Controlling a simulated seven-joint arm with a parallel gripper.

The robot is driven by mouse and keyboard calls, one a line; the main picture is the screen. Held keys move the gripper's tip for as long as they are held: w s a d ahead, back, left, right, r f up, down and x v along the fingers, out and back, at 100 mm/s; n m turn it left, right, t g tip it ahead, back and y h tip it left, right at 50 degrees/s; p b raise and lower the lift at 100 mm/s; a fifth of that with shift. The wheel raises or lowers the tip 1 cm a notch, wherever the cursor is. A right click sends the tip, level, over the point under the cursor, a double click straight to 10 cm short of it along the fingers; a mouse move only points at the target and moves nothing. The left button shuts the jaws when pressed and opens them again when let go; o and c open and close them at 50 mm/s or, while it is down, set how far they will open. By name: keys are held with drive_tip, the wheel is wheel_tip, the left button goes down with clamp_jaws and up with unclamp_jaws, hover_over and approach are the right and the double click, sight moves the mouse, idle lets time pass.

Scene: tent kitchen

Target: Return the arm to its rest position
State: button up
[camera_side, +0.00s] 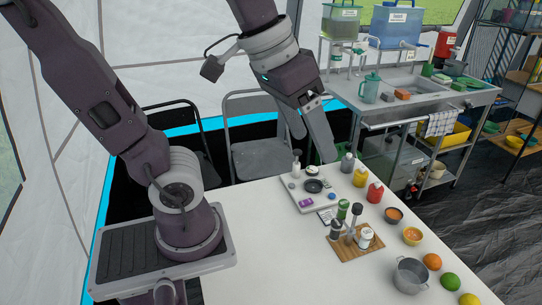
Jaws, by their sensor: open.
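My gripper (308,134) hangs in the air at the upper middle of the side view, above the far edge of the white table (262,262). Its two fingers point down and slightly right. They are apart, and nothing shows between them. My arm rises from its base at the lower left and arches up out of the top of the picture. The gripper is clear of the things on the table.
Below the gripper is a white tray (298,202) with small items. Bottles (375,192), a wooden board (346,245) with jars, bowls (412,236), a metal pot (410,275) and fruit (432,261) stand right of it. Chairs (258,158) are behind; a sink unit (415,95) is back right.

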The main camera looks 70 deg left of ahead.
drive_tip(key=s+f+m+y, duration=0.1)
drive_tip(key=s+f, duration=0.2)
drive_tip(key=s, duration=0.3)
drive_tip(key=shift+a+f+t, duration=0.2)
drive_tip(key=shift+t, duration=0.2)
drive_tip(key=shift+s, duration=0.1)
idle(0.5)
